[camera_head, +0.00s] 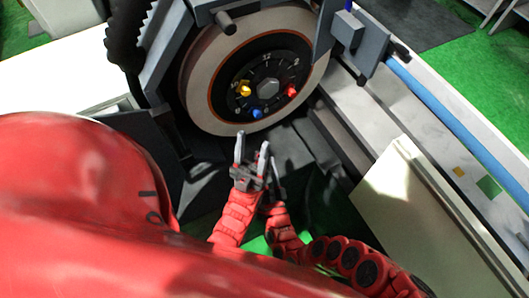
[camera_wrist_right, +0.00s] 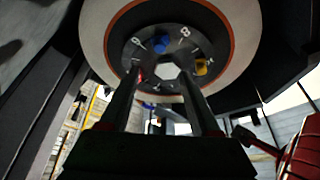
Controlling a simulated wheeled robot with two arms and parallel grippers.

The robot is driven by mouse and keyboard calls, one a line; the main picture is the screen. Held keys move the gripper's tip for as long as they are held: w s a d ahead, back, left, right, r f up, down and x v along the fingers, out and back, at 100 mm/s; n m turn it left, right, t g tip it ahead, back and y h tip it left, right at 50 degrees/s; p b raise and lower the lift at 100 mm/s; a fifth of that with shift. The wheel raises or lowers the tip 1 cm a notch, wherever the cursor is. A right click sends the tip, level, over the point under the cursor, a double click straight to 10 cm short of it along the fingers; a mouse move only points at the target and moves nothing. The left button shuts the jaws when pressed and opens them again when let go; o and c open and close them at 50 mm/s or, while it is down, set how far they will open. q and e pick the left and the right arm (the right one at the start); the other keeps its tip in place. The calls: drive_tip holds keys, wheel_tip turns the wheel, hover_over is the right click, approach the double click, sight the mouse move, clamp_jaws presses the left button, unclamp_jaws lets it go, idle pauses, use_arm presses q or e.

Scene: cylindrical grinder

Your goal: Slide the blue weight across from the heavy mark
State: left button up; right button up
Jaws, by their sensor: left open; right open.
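The blue weight (camera_head: 257,113) sits at the lower part of the dark hub (camera_head: 278,66) of a large grinding wheel. It also shows in the right wrist view (camera_wrist_right: 142,50), at the upper left of the hub. A yellow weight (camera_head: 244,88) and a red weight (camera_head: 291,91) are on the same hub. I cannot make out a heavy mark. My left gripper (camera_head: 252,141) is open and empty just below the wheel, apart from the blue weight. My right gripper (camera_wrist_right: 160,70) is open, its fingers pointing at the hub; in the head view it is mostly hidden behind the left one.
The pale wheel rim (camera_head: 202,83) surrounds the hub. A grey bracket (camera_head: 357,40) stands at the wheel's upper right. A cream panel (camera_head: 405,195) and a blue rail (camera_head: 450,125) run along the right. Dark machine parts lie under the wheel.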

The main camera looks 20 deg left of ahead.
drive_tip(key=shift+v, duration=1.15)
